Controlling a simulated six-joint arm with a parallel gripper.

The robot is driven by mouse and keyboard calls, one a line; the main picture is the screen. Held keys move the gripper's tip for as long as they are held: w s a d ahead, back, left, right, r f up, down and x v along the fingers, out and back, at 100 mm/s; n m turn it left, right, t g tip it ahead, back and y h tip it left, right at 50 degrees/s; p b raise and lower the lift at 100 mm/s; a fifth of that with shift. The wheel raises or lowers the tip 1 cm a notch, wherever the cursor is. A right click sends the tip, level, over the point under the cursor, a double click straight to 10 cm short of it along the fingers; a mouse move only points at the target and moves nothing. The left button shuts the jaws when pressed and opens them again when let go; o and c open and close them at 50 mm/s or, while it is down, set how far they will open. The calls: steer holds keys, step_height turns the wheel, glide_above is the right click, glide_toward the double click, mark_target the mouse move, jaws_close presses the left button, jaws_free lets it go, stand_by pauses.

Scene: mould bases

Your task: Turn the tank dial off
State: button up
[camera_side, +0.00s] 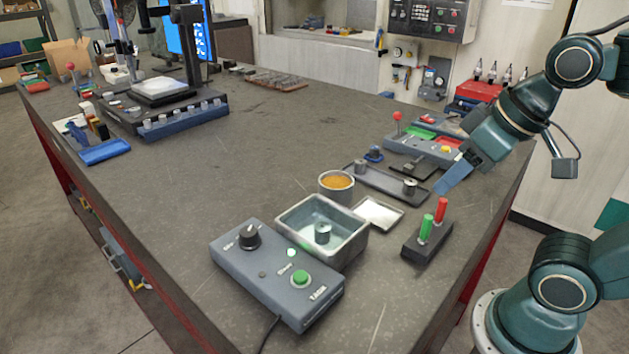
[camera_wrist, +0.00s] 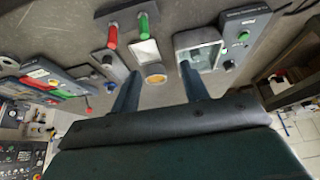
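The tank control box (camera_side: 270,285) is grey-blue, with a black dial (camera_side: 250,237), a green button (camera_side: 301,278) and a small pale green light. The dial's setting is too small to read. The box also shows at the upper right of the wrist view (camera_wrist: 258,22), with the dial (camera_wrist: 228,65). The metal tank (camera_side: 350,244) stands right behind the box, holding clear liquid and a small metal cylinder (camera_side: 322,233). My gripper (camera_side: 455,180) is above the table's right side, well away from the dial. In the wrist view its two fingers (camera_wrist: 160,88) are apart with nothing held.
An amber-filled cup (camera_side: 337,187), a white-filled tray (camera_side: 378,214) and a block with red and green handles (camera_side: 427,242) stand between my gripper and the box. A dark tray (camera_side: 385,184) lies behind them. The table's middle left is clear.

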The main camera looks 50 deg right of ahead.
steer(key=shift+o, duration=0.3)
steer(key=shift+w+a+r, duration=0.15)
steer(key=shift+w+r, duration=0.15)
steer(key=shift+w, duration=0.05)
steer(key=w+a+r+m+g, duration=0.2)
steer(key=w+a+r+m, duration=0.15)
steer(key=w, duration=0.35)
steer(key=m+g, duration=0.4)
steer(key=m, duration=0.3)
glide_above(248, 231)
steer(key=shift+f, duration=0.95)
steer(key=shift+f, duration=0.1)
step_height(248, 231, down, 14)
steer(key=shift+r, duration=0.2)
